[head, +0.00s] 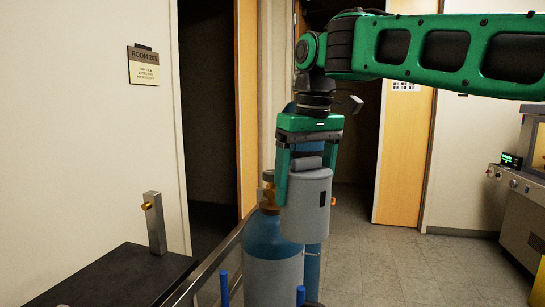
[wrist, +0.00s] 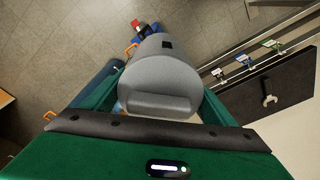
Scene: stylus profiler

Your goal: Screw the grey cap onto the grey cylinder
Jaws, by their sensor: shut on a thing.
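My gripper (head: 307,195) points down and is shut on the grey cap (head: 308,215), a large grey cup shape with a dark slot in its side. The cap hangs upright between the two green fingers. It also fills the middle of the wrist view (wrist: 162,75). The grey cylinder (head: 272,280), with a blue shoulder and a brass valve (head: 267,192), stands below and behind the cap, to its left in the head view. The cap overlaps part of its shoulder in the picture. I cannot tell whether they touch. The cap's underside is hidden.
Another blue cylinder (head: 313,262) shows partly behind the cap. A metal rail (head: 205,268) runs beside a black bench (head: 120,280), which bears a metal post (head: 155,225). A wrench (wrist: 269,91) lies on the dark surface in the wrist view. Open floor (head: 385,260) lies right.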

